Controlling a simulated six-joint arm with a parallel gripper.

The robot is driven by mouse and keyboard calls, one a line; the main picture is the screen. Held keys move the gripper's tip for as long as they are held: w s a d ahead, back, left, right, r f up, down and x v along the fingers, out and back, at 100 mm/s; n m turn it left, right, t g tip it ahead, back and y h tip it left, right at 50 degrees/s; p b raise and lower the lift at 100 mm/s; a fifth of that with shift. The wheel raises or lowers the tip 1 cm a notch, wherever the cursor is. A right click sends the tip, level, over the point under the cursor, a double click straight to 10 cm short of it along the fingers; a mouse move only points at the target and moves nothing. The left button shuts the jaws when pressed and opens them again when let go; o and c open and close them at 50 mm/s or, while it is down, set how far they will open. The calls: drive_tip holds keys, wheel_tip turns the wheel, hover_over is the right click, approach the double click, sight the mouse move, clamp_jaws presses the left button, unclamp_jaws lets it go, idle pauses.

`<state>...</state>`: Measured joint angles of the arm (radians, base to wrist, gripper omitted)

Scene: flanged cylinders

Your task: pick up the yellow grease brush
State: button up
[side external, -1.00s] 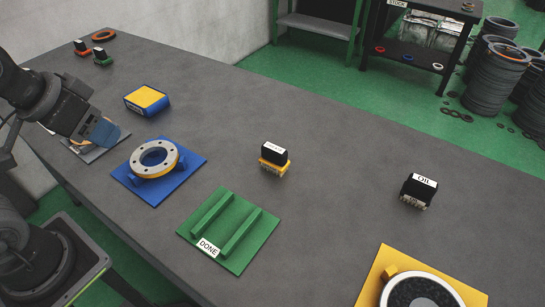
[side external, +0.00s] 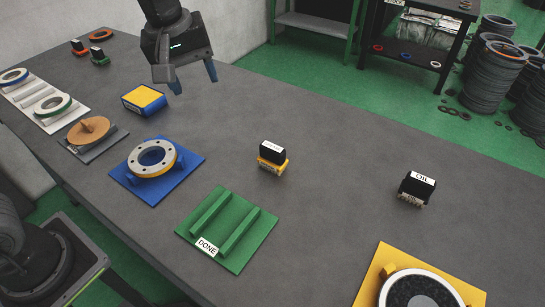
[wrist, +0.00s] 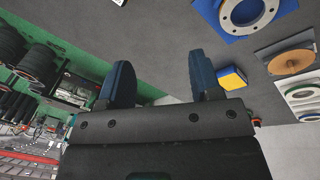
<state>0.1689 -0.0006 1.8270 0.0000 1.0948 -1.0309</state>
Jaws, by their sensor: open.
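The yellow grease brush (side external: 272,158) stands upright on the grey table, with a black grip on top, a yellow band and bristles below. A white label is on its grip. My gripper (side external: 193,82) is open and empty, raised above the back part of the table, up and to the left of the brush in the side view. In the wrist view my two blue fingertips (wrist: 161,80) stand well apart with nothing between them. I cannot make out the yellow brush in the wrist view.
A similar black brush labelled OIL (side external: 417,188) stands to the right. A yellow-and-blue box (side external: 144,99) lies under and left of my gripper. A flanged ring (side external: 152,160) sits on a blue plate, and a green DONE tray (side external: 250,249) is in front. Table between the brushes is clear.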

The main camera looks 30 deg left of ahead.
drive_tip(key=w+d+f+n+g, duration=0.1)
drive_tip(key=w+d+f+n, duration=0.25)
drive_tip(key=w, duration=0.25)
drive_tip(key=n+g, duration=0.2)
drive_tip(key=n, duration=0.3)
hover_over(272, 146)
wheel_tip(272, 146, down, 6)
drive_tip(key=f, duration=0.8)
drive_tip(key=shift+s+d+f, duration=0.2)
drive_tip(key=shift+s+f, duration=0.05)
drive_tip(key=shift+f, duration=0.1)
drive_tip(key=shift+w+a+f, duration=0.1)
drive_tip(key=shift+w+f, duration=0.05)
drive_tip(key=shift+f, duration=1.2)
drive_tip(key=shift+w+f, duration=0.1)
drive_tip(key=shift+f, duration=1.25)
drive_tip(key=c, duration=1.1)
